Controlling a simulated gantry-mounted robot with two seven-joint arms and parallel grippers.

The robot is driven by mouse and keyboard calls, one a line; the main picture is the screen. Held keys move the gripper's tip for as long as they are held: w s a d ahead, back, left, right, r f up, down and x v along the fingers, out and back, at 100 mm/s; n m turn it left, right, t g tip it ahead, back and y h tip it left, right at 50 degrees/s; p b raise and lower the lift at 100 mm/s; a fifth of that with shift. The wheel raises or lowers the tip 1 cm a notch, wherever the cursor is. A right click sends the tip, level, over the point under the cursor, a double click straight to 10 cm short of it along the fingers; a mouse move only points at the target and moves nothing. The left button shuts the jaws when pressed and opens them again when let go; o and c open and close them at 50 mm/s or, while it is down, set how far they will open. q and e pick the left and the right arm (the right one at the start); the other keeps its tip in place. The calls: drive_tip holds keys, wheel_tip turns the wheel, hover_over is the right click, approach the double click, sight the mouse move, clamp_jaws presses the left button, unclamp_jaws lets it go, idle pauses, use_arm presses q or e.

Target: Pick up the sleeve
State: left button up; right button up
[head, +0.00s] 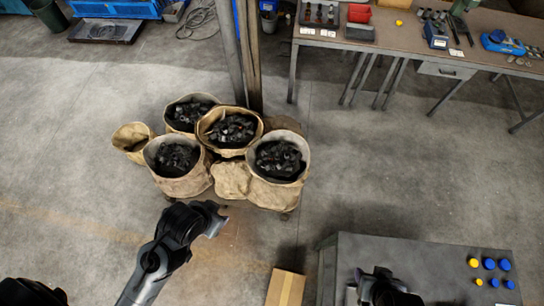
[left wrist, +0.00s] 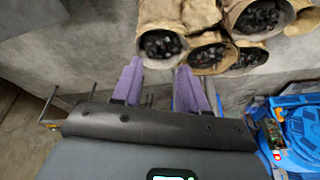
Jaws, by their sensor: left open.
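I cannot pick out a sleeve for certain in either view. Several tan sacks, such as the front right one (head: 277,193), stand on the floor holding many small dark parts (head: 175,158) that are too small to identify. My left gripper (head: 214,219) is in front of the sacks, clear of them in the head view. The left wrist view shows its two purple fingers (left wrist: 158,85) spread apart with nothing between them, pointing toward the sacks (left wrist: 208,58). My right gripper (head: 385,288) is over the grey bench at the bottom; its fingers cannot be made out.
The grey bench (head: 440,262) bears blue and yellow round pieces (head: 490,264) at its right. A cardboard box (head: 286,288) lies left of it. A post (head: 246,60) rises behind the sacks. A long workbench (head: 400,35) stands at the back right. The floor left of the sacks is clear.

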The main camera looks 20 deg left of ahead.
use_arm(q)
drive_tip(key=shift+o, duration=0.4)
drive_tip(key=o, duration=0.3)
